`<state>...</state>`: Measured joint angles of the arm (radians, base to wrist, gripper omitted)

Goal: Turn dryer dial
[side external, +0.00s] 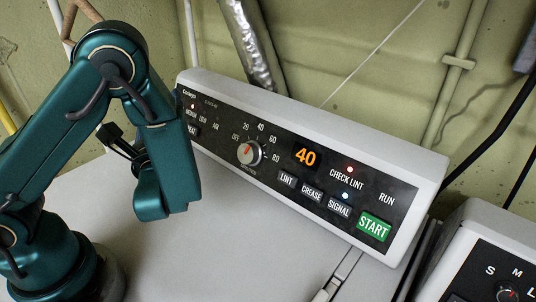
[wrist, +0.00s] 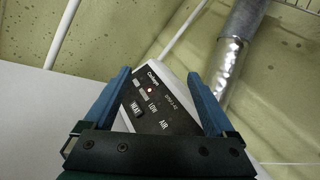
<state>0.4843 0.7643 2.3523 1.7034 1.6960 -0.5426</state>
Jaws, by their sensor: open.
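The dryer dial (side external: 249,153) is a round silver knob on the black front of the dryer's control panel (side external: 312,118), with printed numbers from 20 to 80 around it. The orange display (side external: 305,156) beside it reads 40. In the wrist view, my gripper (wrist: 158,73) is open, with two blue fingers and nothing between them. Its fingers frame the panel's left end (wrist: 150,104), where LOW and AIR are printed. The dial is not visible in the wrist view. In the side view, my wrist is left of the dial and apart from it; the fingers are hard to make out.
LINT, CREASE and SIGNAL buttons (side external: 312,194) and a green START button (side external: 373,226) lie right of the dial. The grey dryer top (side external: 240,240) before the panel is largely clear. A second appliance (side external: 485,255) stands at lower right. A foil duct (side external: 252,45) rises behind.

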